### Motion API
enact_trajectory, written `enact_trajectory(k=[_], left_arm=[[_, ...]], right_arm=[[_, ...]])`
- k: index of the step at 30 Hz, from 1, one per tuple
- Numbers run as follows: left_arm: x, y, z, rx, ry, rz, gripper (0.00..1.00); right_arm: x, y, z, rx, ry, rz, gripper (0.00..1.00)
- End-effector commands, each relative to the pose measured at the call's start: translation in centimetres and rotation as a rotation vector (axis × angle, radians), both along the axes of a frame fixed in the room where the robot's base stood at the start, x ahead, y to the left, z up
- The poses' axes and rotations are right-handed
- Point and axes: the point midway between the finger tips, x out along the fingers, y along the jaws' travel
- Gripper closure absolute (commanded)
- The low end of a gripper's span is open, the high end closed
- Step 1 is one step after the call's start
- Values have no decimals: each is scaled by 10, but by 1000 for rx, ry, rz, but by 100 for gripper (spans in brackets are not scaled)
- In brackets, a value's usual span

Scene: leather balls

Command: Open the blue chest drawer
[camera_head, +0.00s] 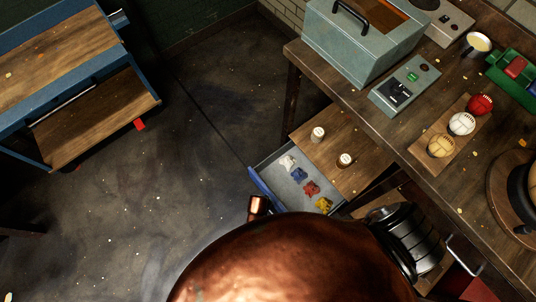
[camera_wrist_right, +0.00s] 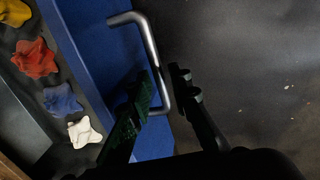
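The blue chest drawer (camera_head: 266,190) stands pulled out from under the workbench in the head view. Its blue front (camera_wrist_right: 95,50) fills the left of the right wrist view. The metal bar handle (camera_wrist_right: 148,42) lies between the fingers of my right gripper (camera_wrist_right: 162,78), which are drawn close together around it. A narrow gap shows beside the right finger. My copper arm covers the lower middle of the head view and hides the right gripper there. The left gripper is not identifiable. White, blue, red and yellow leather pieces (camera_head: 311,187) lie inside the drawer.
The wooden workbench (camera_head: 420,125) carries a teal box (camera_head: 350,45), a control box (camera_head: 404,86) and red, white and tan balls (camera_head: 461,123). A blue cart (camera_head: 90,120) stands at the upper left. The floor between cart and drawer is clear.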

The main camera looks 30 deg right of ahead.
Motion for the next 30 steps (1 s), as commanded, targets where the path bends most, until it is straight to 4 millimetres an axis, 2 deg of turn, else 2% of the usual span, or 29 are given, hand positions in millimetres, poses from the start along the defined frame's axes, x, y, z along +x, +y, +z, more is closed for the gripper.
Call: enact_trajectory(k=[3, 16, 23, 30], left_arm=[[0, 0, 0, 0, 0, 0, 100], [-3, 1, 0, 1, 6, 1, 100], [-2, 1, 0, 1, 4, 1, 100], [-2, 1, 0, 1, 3, 1, 100]], right_arm=[[-1, -1, 0, -1, 1, 0, 73], [-2, 1, 6, 0, 3, -1, 73], [-3, 8, 34, 3, 1, -1, 73], [-4, 14, 74, 2, 2, -3, 73]])
